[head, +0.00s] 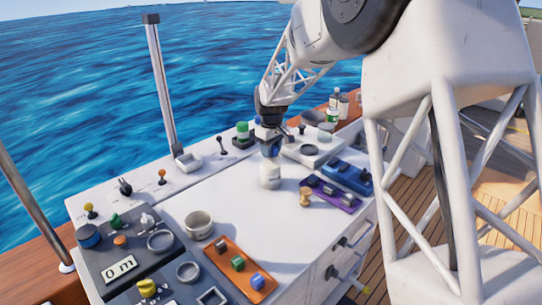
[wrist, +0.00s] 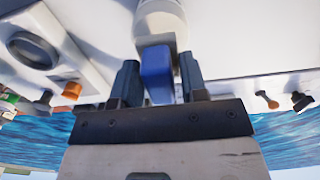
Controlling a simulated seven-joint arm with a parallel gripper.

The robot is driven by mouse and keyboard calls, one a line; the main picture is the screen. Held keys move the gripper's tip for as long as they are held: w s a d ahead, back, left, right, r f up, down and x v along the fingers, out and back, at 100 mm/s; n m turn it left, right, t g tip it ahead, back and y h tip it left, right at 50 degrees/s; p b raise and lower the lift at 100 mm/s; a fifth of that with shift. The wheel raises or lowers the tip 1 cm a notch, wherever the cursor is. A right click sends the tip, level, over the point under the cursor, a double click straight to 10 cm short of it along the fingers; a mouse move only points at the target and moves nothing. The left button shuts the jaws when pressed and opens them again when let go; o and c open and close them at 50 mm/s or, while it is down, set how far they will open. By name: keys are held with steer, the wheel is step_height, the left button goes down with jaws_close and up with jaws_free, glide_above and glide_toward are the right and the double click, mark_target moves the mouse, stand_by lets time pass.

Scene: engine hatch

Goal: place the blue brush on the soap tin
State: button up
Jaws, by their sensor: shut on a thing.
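My gripper (head: 270,151) is low over the white worktop, at a white round container (head: 270,177). In the wrist view my gripper (wrist: 158,66) is shut on a blue block-shaped thing, which looks like the blue brush (wrist: 156,76). A pale grey part shows at its far end, close to the white container (wrist: 160,18). I cannot tell whether they touch. In the head view the fingers largely hide the brush. No label marks the soap tin; the white container may be it, but I cannot tell.
A grey cup (head: 199,225) and an orange tray (head: 228,282) with small blocks stand at the front. A small wooden piece (head: 305,196), a purple tray (head: 345,206) and a blue tray (head: 347,177) lie to the right. Bare worktop (head: 232,205) lies left of the container.

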steer(key=shift+f, duration=1.2)
steer(key=shift+f, duration=0.1)
steer(key=o, duration=0.9)
steer(key=shift+o, duration=0.2)
step_height(320, 180, up, 12)
steer(key=shift+r, duration=0.1)
steer(key=shift+d, duration=0.1)
